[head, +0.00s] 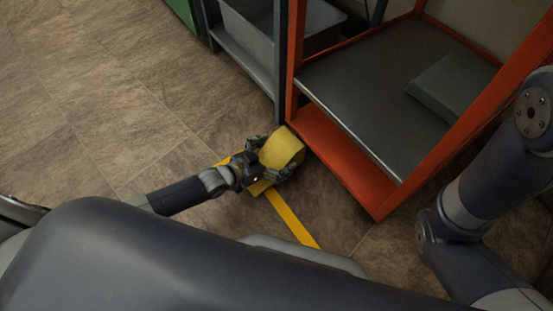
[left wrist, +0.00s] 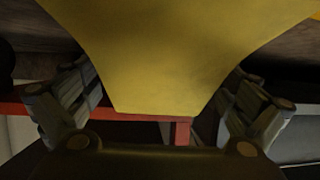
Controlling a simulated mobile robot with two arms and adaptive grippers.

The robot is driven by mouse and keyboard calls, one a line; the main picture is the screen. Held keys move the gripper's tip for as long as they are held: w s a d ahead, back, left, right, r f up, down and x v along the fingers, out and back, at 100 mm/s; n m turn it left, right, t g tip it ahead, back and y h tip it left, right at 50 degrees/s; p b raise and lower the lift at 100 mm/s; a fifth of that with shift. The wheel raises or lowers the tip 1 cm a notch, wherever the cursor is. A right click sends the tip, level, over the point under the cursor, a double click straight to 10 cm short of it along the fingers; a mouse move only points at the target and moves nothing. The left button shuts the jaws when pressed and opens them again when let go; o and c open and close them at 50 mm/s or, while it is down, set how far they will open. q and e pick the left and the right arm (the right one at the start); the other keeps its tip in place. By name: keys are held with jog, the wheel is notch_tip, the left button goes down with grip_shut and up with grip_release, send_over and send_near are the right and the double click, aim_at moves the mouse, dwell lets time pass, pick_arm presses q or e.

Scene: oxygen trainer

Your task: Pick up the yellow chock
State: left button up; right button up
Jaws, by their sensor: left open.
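The yellow chock (head: 282,148) is on the floor at the front left corner of the orange-framed rack. My left gripper (head: 266,162) is at the chock, with its fingers around the near part of it. In the left wrist view the chock (left wrist: 180,60) fills the upper middle, between the two open fingers (left wrist: 165,110). One finger shows on each side of it, and I cannot tell whether either touches. The chock's underside is hidden. My right arm shows at the right of the head view, but its gripper is out of sight.
The orange rack (head: 345,165) with a dark shelf stands just right of the chock. A grey-green block (head: 450,86) lies on that shelf. A grey rack with a bin (head: 290,25) stands behind. Yellow tape (head: 291,218) marks the floor. The tiled floor at left is clear.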

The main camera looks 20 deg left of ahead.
pick_arm(q)
jog(key=c, duration=1.2)
jog(key=shift+r, duration=0.1)
jog(key=shift+c, duration=1.2)
jog(key=shift+r, duration=0.1)
